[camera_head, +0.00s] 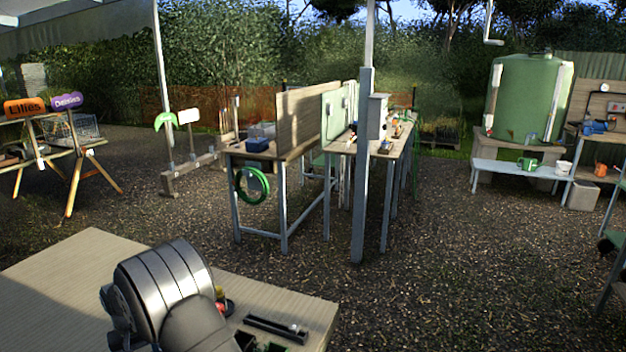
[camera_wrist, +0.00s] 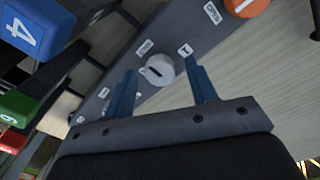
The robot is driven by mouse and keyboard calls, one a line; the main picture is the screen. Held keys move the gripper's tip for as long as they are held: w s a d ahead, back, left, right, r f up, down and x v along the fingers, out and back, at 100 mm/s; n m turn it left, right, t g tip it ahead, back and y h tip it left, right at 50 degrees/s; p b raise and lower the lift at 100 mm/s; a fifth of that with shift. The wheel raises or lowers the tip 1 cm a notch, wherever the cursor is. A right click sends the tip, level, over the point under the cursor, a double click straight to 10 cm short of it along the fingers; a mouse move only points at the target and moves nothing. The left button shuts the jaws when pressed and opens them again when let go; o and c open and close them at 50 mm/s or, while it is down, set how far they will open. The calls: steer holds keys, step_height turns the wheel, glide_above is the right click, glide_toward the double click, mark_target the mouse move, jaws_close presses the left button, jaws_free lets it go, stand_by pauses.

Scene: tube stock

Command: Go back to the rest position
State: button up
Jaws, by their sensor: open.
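My gripper (camera_wrist: 160,88) shows in the wrist view with its two blue fingers spread apart and nothing held between them. Beyond the fingers is a grey panel with a round white knob (camera_wrist: 159,70) that has a dark slot mark and small white labels around it. The knob appears between the fingertips in the picture; I cannot tell how far away it is. In the head view my own arm covers part of the wooden table (camera_head: 60,290), and my gripper is hidden there.
An orange knob (camera_wrist: 246,6), a blue block marked 4 (camera_wrist: 35,28) and a green block (camera_wrist: 18,108) lie around the panel. A black rail (camera_head: 276,328) lies near the table's right edge. Workbenches (camera_head: 255,152) and a green tank (camera_head: 528,95) stand farther off across open ground.

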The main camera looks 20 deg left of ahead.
steer(key=n, duration=0.4)
steer(key=shift+n, duration=1.6)
stand_by(0.6)
